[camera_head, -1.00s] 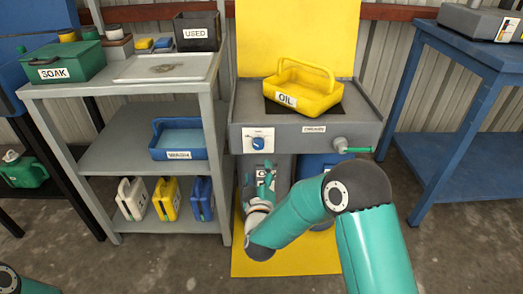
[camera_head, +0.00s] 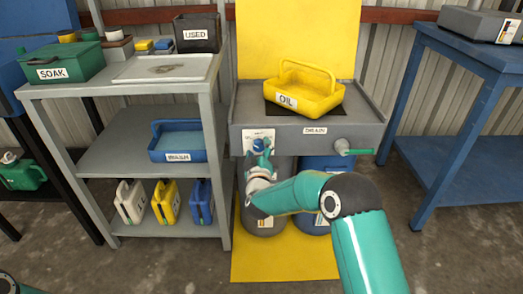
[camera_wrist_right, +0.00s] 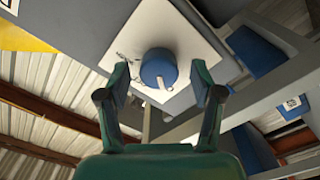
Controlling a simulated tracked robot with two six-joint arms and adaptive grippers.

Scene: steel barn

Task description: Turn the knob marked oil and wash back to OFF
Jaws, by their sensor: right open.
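The blue knob (camera_head: 258,144) sits on a white plate on the front of the grey drain unit. My right gripper (camera_head: 261,158) is just in front of it and partly covers it and the plate. In the right wrist view, the knob (camera_wrist_right: 157,68) lies between the two open fingers (camera_wrist_right: 162,72), with visible space on both sides and no clear contact. A white pointer mark shows on the knob's face, toward its lower edge in that view. The plate's markings are too small to read. My left gripper is out of view.
A yellow OIL basket (camera_head: 305,92) stands on top of the drain unit (camera_head: 362,128). A crank with a green handle (camera_head: 358,151) sticks out right of the knob. Drums (camera_head: 312,170) stand below. The grey shelf (camera_head: 110,138) with a blue WASH basket (camera_head: 177,144) is close on the left.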

